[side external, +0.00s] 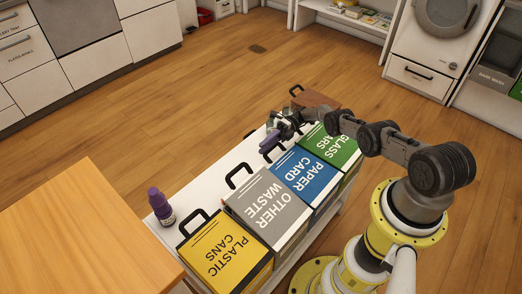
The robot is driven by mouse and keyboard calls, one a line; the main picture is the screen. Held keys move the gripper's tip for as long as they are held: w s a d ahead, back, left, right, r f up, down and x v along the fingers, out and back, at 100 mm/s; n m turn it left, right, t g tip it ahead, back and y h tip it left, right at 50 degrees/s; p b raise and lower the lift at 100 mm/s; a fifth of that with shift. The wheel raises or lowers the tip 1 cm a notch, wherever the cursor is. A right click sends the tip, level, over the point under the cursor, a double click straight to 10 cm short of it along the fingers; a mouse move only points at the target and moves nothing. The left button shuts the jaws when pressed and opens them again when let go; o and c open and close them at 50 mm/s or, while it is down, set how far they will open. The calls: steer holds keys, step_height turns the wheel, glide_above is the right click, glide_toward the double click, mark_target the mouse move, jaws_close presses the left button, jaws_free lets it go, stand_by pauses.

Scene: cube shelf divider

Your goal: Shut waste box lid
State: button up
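A row of waste boxes stands on a white bench. The grey OTHER WASTE box (254,192) is in the middle, with its labelled top facing up and a black handle (239,176) at its far edge. The yellow PLASTIC CANS box (215,249) is nearest. The blue PAPER CARD box (300,169) and green GLASS JARS box (346,152) lie beyond, and a brown box top (315,99) is at the far end. All the labelled tops look flat. My gripper (272,141) is above the far edge of the blue and green boxes. Its fingers are small and partly hidden, and contact is unclear.
A purple-capped bottle (160,206) stands on the white bench (201,190) near the yellow box. A wooden table (85,235) is at lower left. Open wooden floor (215,90) lies beyond the bench. A white washing machine (437,45) is at the back right.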

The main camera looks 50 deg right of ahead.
steer(key=w+r+m+t, duration=0.3)
steer(key=r+m+t, duration=0.1)
steer(key=shift+w+d+m+t+h, duration=0.1)
steer(key=shift+w+m+t+h, duration=0.2)
steer(key=shift+w, duration=0.05)
jaws_close()
steer(key=m+t+h, duration=0.2)
steer(key=m+h, duration=0.5)
steer(key=m, duration=0.3)
glide_toward(235, 172)
steer(key=s+d+r, duration=0.2)
steer(key=s+r, duration=0.3)
steer(key=s, duration=0.1)
steer(key=x, duration=1)
steer(key=shift+w+d+f, duration=0.2)
steer(key=shift+w+d, duration=0.1)
steer(key=shift+d, duration=0.1)
steer(key=shift+w+f, duration=0.8)
steer(key=shift+w, duration=0.15)
steer(key=shift+w+f, duration=0.5)
steer(key=shift+w, duration=0.15)
